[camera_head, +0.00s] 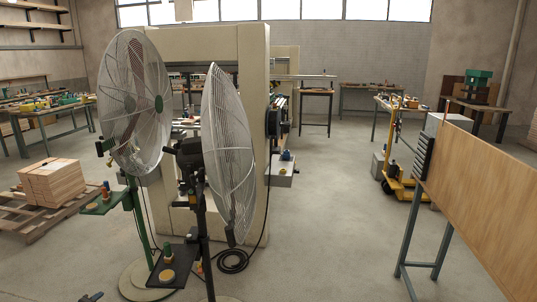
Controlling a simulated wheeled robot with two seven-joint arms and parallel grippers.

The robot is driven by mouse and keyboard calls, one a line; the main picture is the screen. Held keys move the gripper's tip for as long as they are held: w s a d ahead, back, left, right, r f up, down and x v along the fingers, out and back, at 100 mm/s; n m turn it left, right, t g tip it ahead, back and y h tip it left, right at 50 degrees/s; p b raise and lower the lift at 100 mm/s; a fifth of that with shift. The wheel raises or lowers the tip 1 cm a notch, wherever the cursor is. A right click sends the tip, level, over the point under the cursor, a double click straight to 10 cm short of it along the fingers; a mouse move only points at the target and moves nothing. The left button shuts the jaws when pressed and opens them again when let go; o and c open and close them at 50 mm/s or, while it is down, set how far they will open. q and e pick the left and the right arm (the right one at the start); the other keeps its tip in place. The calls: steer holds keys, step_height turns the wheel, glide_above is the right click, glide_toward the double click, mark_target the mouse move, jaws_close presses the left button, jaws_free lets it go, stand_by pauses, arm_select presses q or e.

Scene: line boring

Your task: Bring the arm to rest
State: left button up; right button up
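A small dark forked shape (92,297) shows at the bottom edge, left of the middle. It looks like the tip of my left gripper, but it is mostly cut off by the frame. I cannot tell whether its fingers are open or shut, and nothing is seen held in it. My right gripper and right arm are not in view.
Two large fans (135,100) (228,150) on stands are close ahead, before a big beige machine (205,48). A pallet of boxes (52,182) is left. A wooden panel (480,190) on legs is right. A yellow pallet truck (397,184) stands behind. Floor (330,230) between is clear.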

arm_select(q)
steer(key=s+a+f+n+g+y, duration=0.25)
steer(key=s+a+f+n, duration=0.3)
steer(key=s, duration=0.75)
steer(key=s+a+f+n+g+y, duration=0.2)
steer(key=s+a+f+n+g, duration=0.3)
steer(key=s, duration=0.8)
steer(key=s+a+f+n+g+y, duration=0.2)
steer(key=s+a+f+n, duration=0.3)
steer(key=s, duration=0.8)
steer(key=s+d+f+n+h, duration=0.1)
steer(key=s+d+f, duration=0.2)
steer(key=d+f, duration=0.6)
steer(key=s+d+f+g+h, duration=0.15)
steer(key=d+f, duration=0.35)
steer(key=d, duration=0.8)
steer(key=s+d+f+n+h, duration=0.1)
steer(key=s+d+f+h, duration=0.15)
steer(key=d+f, duration=0.65)
steer(key=s+d+f+n+h+b, duration=0.1)
steer(key=s+d+n+h, duration=0.1)
steer(key=d, duration=3.6)
steer(key=shift+d+h, duration=0.35)
steer(key=shift+h, duration=0.3)
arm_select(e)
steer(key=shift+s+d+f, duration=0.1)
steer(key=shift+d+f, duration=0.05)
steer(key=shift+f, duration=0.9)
arm_select(q)
steer(key=shift+f, duration=0.1)
